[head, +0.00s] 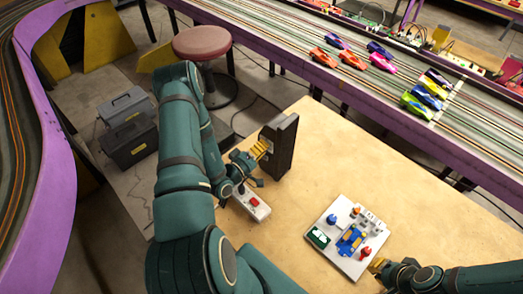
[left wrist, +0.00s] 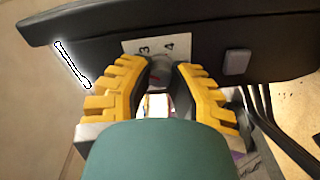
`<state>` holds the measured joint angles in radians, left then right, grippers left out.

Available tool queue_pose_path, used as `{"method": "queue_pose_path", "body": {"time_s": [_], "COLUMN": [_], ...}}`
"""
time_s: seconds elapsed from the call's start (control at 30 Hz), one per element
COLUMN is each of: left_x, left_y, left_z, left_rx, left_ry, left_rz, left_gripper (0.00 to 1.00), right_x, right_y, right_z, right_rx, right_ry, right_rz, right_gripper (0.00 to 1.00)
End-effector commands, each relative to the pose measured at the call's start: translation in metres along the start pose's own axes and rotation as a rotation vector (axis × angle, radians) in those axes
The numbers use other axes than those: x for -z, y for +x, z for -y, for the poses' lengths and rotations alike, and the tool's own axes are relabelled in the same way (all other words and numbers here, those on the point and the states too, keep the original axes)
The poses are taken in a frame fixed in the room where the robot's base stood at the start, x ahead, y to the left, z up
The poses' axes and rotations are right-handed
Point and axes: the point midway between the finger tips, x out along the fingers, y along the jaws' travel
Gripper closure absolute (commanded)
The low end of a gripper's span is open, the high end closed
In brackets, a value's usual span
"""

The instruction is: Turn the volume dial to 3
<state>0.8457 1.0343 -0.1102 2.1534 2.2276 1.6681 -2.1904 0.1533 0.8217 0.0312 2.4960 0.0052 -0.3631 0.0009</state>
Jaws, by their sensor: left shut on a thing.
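A tall black box (head: 281,146) stands upright on the table's back left edge; its dark face (left wrist: 95,35) fills the top of the left wrist view. A white label on it (left wrist: 158,46) shows the numbers 3 and 4. My left gripper (head: 260,149) is at the box's left side. In the left wrist view its yellow fingers (left wrist: 163,80) are closed on the dark grey volume dial (left wrist: 163,70), just below the label. The fingers hide most of the dial, and I cannot read its setting. My right gripper (head: 378,265) is beside a white board; its finger opening is unclear.
The white board (head: 325,256) holds small coloured parts. A white controller with a red button (head: 252,203) lies under my left wrist. A grey square button (left wrist: 237,62) is right of the dial. Several toy cars (head: 352,60) stand on the track behind. The table's middle is clear.

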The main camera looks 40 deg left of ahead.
Motion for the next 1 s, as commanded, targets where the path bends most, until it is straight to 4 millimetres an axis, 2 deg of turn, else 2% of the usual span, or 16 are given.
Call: {"method": "queue_pose_path", "body": {"time_s": [0.2, 0.5, 1.0], "left_x": [-0.001, -0.001, 0.000], "left_y": [0.000, 0.000, 0.000], "left_z": [0.002, 0.001, 0.000], "left_rx": [-0.001, -0.002, 0.000], "left_ry": [0.192, 0.389, 0.494], "left_rz": [0.001, 0.000, 0.000], "left_gripper": [1.00, 1.00, 1.00], "right_x": [-0.002, -0.004, -0.005], "right_y": [0.017, 0.034, 0.041], "right_z": [-0.006, -0.011, -0.014], "right_rx": [-0.003, -0.006, -0.008], "right_ry": [0.000, 0.000, 0.000], "right_rz": [-0.001, -0.001, -0.001], "right_gripper": [1.00, 1.00, 1.00]}}
